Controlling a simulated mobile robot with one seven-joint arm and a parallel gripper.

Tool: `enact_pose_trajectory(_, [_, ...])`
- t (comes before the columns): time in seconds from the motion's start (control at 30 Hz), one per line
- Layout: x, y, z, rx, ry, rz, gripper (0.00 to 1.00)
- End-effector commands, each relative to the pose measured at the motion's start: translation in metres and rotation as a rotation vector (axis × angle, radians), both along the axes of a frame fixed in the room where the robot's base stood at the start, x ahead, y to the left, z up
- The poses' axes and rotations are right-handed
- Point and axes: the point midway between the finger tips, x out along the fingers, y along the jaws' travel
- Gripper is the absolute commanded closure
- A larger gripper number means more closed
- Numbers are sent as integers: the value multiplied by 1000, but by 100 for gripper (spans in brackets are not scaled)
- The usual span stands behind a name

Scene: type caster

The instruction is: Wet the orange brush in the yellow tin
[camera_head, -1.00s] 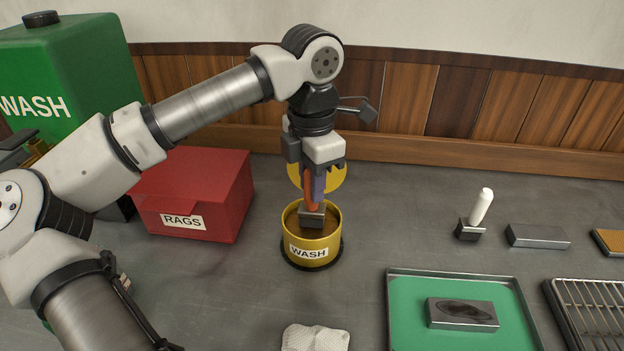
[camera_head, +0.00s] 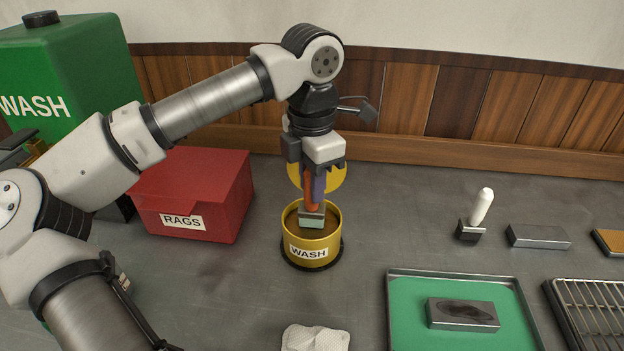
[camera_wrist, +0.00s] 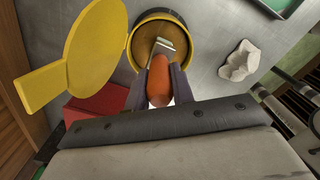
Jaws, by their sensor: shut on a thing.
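The orange brush (camera_head: 311,193) is upright in my gripper (camera_head: 315,186), held by its handle. Its metal ferrule (camera_head: 312,211) and pale green lower end (camera_head: 311,223) show within the mouth of the yellow tin (camera_head: 323,262), labelled WASH. The tin holds brown contents. I cannot tell whether the brush tip touches them. The yellow lid (camera_head: 335,176) stands open behind the tin. In the wrist view, my gripper (camera_wrist: 160,88) is shut on the orange handle (camera_wrist: 159,83), with the ferrule (camera_wrist: 161,50) over the open tin (camera_wrist: 135,28).
A red RAGS box (camera_head: 221,223) stands left of the tin, before a green WASH container (camera_head: 70,70). A white cloth (camera_head: 315,338) lies in front. To the right are a green tray (camera_head: 405,315) with a metal block (camera_head: 462,314), a white-handled brush (camera_head: 480,208) and a rack (camera_head: 590,310).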

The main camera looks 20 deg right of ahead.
Motion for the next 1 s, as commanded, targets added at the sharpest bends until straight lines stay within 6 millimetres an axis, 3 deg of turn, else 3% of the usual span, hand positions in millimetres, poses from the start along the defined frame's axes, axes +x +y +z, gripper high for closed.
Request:
enact_pose_trajectory(0.17, [-1, 0, 4, 2, 4, -1, 99])
enact_pose_trajectory(1.0, [0, 0, 70, 1, 0, 0, 99])
